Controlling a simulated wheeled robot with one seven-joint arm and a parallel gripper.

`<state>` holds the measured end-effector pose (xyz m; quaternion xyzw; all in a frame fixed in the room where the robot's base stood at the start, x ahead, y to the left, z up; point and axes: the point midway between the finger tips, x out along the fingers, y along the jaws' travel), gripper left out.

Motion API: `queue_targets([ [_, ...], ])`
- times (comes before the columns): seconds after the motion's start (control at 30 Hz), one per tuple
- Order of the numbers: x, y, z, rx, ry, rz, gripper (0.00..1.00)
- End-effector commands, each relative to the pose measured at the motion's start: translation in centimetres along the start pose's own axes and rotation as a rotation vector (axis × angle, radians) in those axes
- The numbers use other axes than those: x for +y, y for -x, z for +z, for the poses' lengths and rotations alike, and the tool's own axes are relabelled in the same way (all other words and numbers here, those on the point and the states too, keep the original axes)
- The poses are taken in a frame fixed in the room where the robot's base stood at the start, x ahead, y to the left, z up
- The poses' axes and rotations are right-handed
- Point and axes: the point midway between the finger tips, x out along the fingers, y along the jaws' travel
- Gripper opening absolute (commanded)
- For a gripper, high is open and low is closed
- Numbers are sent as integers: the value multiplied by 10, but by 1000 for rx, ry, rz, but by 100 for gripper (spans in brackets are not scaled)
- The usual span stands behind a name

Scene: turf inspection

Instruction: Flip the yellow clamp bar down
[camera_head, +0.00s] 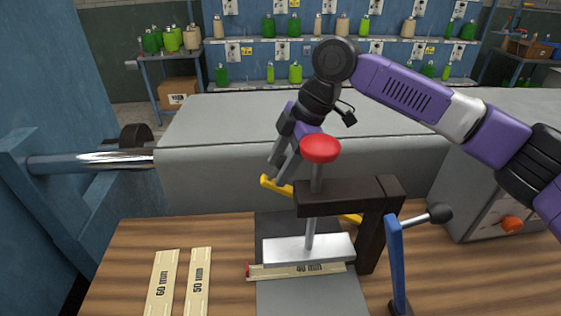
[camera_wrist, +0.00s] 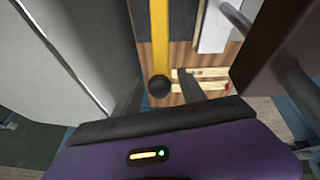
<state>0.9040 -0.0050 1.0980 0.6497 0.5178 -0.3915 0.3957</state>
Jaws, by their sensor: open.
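The yellow clamp bar (camera_head: 276,186) runs behind the press from its left end, beside my gripper, to the right, where it shows again past the dark post. Its middle is hidden by the press. In the wrist view the yellow bar (camera_wrist: 160,38) ends in a dark round knob (camera_wrist: 160,87). My gripper (camera_head: 277,172) is open, fingers pointing down near the bar's left end. In the wrist view the gripper (camera_wrist: 161,84) has one finger on each side of the knob end. I cannot tell whether either finger touches it.
The dark press frame (camera_head: 347,195) with a red knob (camera_head: 320,149) stands close to my gripper. Its silver plate (camera_head: 305,248) is above a 40 mm strip (camera_head: 308,269). A blue lever (camera_head: 397,265) is at right. Two marked strips (camera_head: 161,285) lie left.

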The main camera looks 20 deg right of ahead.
Motion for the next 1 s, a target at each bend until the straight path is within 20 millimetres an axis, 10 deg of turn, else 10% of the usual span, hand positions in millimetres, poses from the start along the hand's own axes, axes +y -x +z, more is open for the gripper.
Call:
queue_targets([
  [0.33, 0, 0, 0, 0, 0, 0, 0],
  [1.0, 0, 1, 0, 0, 0, 0, 0],
])
